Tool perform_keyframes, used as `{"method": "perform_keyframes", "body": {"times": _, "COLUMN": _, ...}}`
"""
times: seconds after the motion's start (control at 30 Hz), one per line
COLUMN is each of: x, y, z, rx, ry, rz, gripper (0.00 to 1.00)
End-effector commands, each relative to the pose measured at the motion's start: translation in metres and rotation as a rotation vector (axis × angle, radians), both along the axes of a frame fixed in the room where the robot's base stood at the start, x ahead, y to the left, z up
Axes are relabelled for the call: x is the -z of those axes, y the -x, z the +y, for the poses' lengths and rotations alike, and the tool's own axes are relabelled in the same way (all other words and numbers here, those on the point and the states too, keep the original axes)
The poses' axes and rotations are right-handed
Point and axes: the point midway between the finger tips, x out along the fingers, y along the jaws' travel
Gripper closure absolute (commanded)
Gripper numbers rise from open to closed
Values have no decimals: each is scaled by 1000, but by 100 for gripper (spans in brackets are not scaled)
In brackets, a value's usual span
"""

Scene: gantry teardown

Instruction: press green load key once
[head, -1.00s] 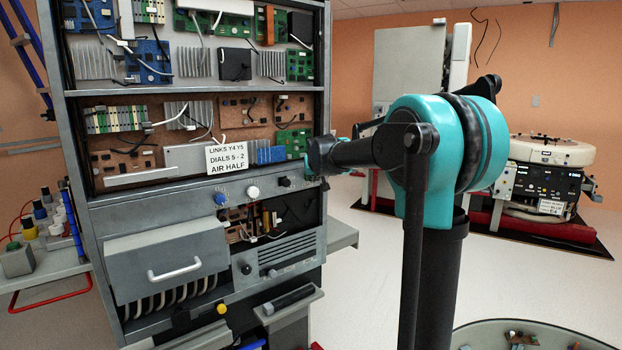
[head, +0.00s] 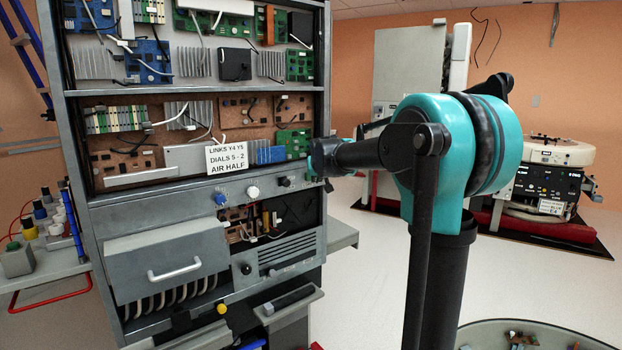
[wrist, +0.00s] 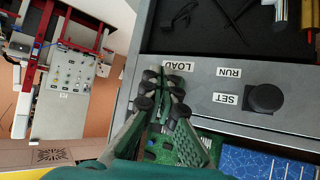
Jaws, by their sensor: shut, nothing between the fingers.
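My gripper (wrist: 163,88) is shut and empty in the wrist view, its dark fingertips close together at the panel edge just below the LOAD label (wrist: 178,66). The green load key cannot be made out; the fingertips cover the area beside its label. I cannot tell whether they touch the key. In the head view my gripper is at the right end of the cabinet's control strip (head: 255,192), mostly hidden behind my wrist.
A black knob (wrist: 265,98) sits by the SET label (wrist: 225,99). A blue knob (head: 220,199) and a white knob (head: 253,192) are further left on the strip. A grey side shelf (head: 343,235) juts out below right.

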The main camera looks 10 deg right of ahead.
Motion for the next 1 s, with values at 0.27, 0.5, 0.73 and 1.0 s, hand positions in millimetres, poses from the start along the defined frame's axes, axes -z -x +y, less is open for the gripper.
{"method": "perform_keyframes", "body": {"times": 0.27, "x": 0, "y": 16, "z": -10, "rx": 1, "ry": 1, "rz": 0, "gripper": 100}}
{"method": "perform_keyframes", "body": {"times": 0.5, "x": 0, "y": 34, "z": -21, "rx": 1, "ry": 1, "rz": 0, "gripper": 100}}
{"method": "perform_keyframes", "body": {"times": 0.73, "x": 0, "y": 49, "z": -29, "rx": 1, "ry": 1, "rz": 0, "gripper": 100}}
{"method": "perform_keyframes", "body": {"times": 1.0, "x": 0, "y": 52, "z": -31, "rx": 0, "ry": 0, "rz": 0, "gripper": 100}}
